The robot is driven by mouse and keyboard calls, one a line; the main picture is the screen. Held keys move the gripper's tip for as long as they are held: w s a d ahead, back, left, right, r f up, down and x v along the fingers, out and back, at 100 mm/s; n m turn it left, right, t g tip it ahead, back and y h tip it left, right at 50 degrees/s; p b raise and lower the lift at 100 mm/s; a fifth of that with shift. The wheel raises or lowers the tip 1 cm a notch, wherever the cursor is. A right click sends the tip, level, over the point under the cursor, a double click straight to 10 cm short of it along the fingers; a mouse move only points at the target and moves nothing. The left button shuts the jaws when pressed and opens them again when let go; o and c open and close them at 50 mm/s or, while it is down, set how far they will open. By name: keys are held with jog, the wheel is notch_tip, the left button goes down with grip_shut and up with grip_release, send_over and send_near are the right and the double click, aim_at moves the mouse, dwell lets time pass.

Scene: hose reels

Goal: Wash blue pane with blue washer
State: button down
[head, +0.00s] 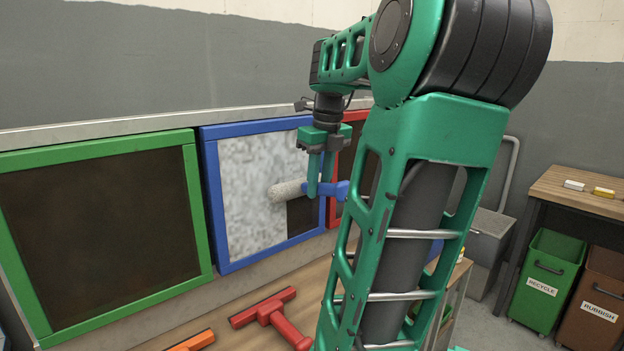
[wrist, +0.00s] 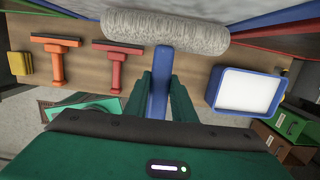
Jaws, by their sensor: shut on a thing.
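The blue pane (head: 250,170) hangs on the wall between a green-framed and a red-framed pane. Most of its glass is covered with a mottled whitish layer. A dark brown patch shows at its lower right. My gripper (head: 321,188) is shut on the handle of the blue washer (head: 287,190), in front of the pane's lower right part. The washer's pale fluffy sleeve lies at or against the glass; exact contact is hard to tell. In the wrist view the washer's blue handle (wrist: 159,85) runs between my fingers (wrist: 161,88), with the sleeve crosswise at the top.
The green pane (head: 100,230) is dark brown. The red pane (head: 345,165) is partly hidden by my arm. A red squeegee (head: 275,315) and an orange squeegee (head: 192,342) lie on the bench below. A blue tray (wrist: 222,92) with white contents stands there. Bins (head: 545,275) stand right.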

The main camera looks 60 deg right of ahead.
jog(key=shift+s+f, duration=0.1)
jog(key=shift+f, duration=1.8)
notch_tip(320, 180, down, 10)
dwell(0.3)
jog(key=shift+f, duration=0.1)
jog(key=s+a, duration=0.2)
jog(key=s, duration=0.4)
jog(key=shift+s, duration=0.35)
jog(key=shift+a, duration=0.15)
dwell(0.3)
